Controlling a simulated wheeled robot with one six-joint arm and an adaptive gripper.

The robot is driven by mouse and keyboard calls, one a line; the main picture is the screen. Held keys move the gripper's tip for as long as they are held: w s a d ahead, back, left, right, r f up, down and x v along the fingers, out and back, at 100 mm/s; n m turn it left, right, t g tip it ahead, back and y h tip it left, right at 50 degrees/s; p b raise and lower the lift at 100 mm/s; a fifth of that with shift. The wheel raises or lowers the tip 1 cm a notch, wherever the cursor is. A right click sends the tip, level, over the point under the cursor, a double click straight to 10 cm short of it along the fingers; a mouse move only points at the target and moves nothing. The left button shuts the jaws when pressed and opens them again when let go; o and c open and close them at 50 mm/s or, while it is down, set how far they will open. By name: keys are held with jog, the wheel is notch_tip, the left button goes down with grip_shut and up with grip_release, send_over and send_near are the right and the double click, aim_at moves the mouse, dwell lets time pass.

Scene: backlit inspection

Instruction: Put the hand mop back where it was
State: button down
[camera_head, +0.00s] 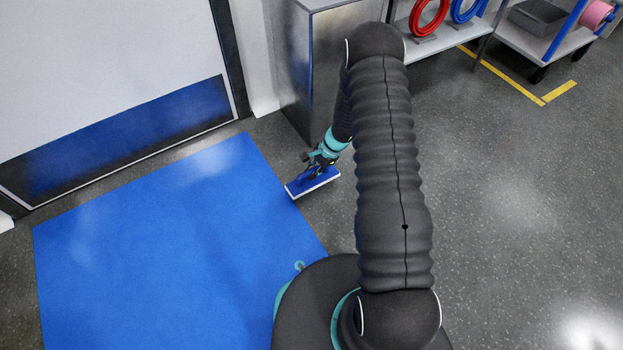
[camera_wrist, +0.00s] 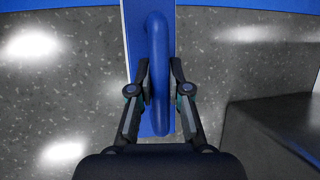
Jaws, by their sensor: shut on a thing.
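The hand mop (camera_head: 313,183) is a flat blue bar with a white underside, seen in the head view beside the right corner of the blue mat. In the wrist view its blue loop handle (camera_wrist: 157,50) runs up the middle, over the long blue body. My gripper (camera_head: 320,167) is above the mop in the head view. In the wrist view its two fingers (camera_wrist: 160,78) close on the handle from both sides. I cannot tell how far the mop is above the floor. My arm hides part of the floor to its right.
The blue mat (camera_head: 180,230) covers the floor at left, before a white door with a blue lower panel (camera_head: 130,130). A grey metal cabinet (camera_head: 325,65) stands just behind my gripper. A shelf with red (camera_head: 428,18) and blue hoses is at the back. The right floor is clear.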

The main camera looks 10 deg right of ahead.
jog(key=shift+f+b, duration=0.35)
jog(key=shift+f, duration=1.65)
jog(key=shift+f, duration=0.1)
jog(key=shift+f, duration=0.1)
jog(key=c, duration=1.1)
grip_release()
